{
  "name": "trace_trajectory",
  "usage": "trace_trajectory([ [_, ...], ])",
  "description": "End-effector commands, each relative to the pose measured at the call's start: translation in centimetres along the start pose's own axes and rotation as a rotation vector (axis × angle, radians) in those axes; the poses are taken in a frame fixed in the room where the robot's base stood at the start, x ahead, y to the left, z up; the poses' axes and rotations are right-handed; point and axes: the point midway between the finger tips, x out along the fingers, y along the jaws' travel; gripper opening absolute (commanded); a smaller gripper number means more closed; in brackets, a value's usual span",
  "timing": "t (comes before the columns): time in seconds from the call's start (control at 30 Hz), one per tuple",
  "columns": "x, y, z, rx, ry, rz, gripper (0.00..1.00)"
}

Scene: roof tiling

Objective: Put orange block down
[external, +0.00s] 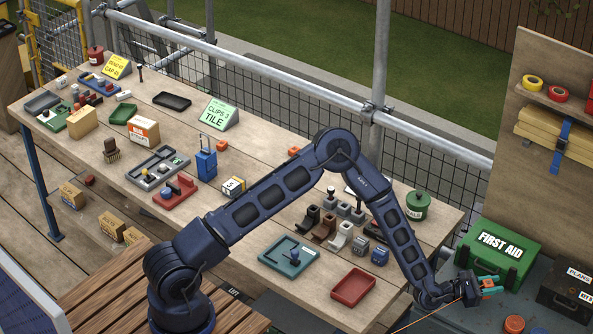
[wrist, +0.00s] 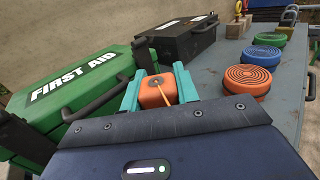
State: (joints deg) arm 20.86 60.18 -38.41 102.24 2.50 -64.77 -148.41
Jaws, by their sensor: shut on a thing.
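My gripper (wrist: 158,91) has teal fingers and is shut on an orange block (wrist: 156,96), which sits between the fingertips in the wrist view. In the external view my gripper (external: 488,285) is at the lower right, over the dark grey bench top. The block is hardly visible there, a small orange patch between the fingers. Whether the block touches a surface below it cannot be told. Two other orange blocks lie on the wooden table, one (external: 222,146) near the blue caddy and one (external: 294,151) near the rail.
A green first aid box (external: 497,251) stands close beside my gripper, with a black case (external: 569,288) to the right. Ribbed discs, orange (wrist: 248,78), blue (wrist: 261,56) and green (wrist: 269,39), line the grey bench (wrist: 225,61). Bare bench shows between case and discs.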

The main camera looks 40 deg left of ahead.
Motion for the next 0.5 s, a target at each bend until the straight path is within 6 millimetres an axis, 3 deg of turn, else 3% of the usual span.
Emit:
trace_trajectory([
  [0.2,0.0,0.0,-2.9,0.000,0.002,0.000,0.08],
  [0.5,0.0,0.0,-3.1,0.000,0.001,0.000,0.08],
])
